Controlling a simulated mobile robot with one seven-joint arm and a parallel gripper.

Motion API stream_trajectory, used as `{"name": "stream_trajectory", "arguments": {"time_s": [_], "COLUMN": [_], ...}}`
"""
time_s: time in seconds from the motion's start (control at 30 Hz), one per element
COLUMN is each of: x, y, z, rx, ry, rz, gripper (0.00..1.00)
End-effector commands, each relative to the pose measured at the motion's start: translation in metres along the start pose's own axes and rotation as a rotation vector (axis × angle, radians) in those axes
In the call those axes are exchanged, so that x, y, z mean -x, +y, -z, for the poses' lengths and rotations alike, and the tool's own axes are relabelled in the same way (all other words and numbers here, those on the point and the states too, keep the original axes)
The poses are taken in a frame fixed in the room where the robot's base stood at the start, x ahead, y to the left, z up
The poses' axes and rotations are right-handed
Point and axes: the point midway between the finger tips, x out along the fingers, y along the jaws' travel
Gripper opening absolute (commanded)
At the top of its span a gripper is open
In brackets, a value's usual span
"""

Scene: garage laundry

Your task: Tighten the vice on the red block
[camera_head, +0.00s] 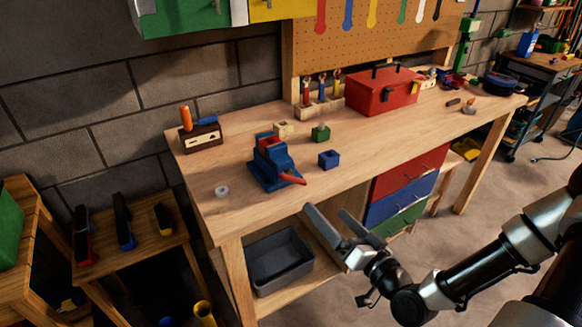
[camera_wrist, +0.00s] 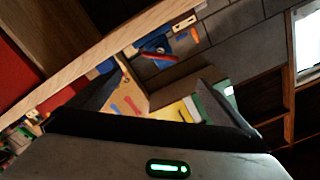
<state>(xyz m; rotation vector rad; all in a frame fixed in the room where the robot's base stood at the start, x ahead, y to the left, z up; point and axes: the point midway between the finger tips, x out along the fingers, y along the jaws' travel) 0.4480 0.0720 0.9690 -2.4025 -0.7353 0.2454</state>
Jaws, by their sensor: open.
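The blue vice (camera_head: 270,168) stands on the workbench near its front left, with a red handle (camera_head: 292,179) sticking out toward the front right. The red block (camera_head: 268,141) shows at the top of the vice, between its jaws; I cannot tell how tightly it sits. My gripper (camera_head: 326,228) is open and empty, in front of the bench edge, to the lower right of the vice and apart from it. In the wrist view the vice (camera_wrist: 153,45) lies beyond the fingers, near the top middle, with red on it; the block is not clear there.
The workbench (camera_head: 225,212) also holds a small blue block (camera_head: 329,159), a green block (camera_head: 320,133), a grey ring (camera_head: 222,191), a tool rack (camera_head: 320,108) and a red toolbox (camera_head: 383,90). A grey bin (camera_head: 280,262) sits below. The bench front edge lies between my gripper and the vice.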

Motion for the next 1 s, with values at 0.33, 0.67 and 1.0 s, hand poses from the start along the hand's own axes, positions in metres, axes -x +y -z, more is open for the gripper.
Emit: {"name": "stream_trajectory", "arguments": {"time_s": [0.33,0.67,1.0], "x": [-0.043,-0.075,-0.139], "y": [0.007,0.007,0.000], "z": [-0.008,-0.008,-0.003], "rx": [0.007,0.007,-0.002], "ry": [0.001,0.001,0.000], "rz": [0.003,0.001,0.004], "gripper": [0.97,0.97,0.97]}}
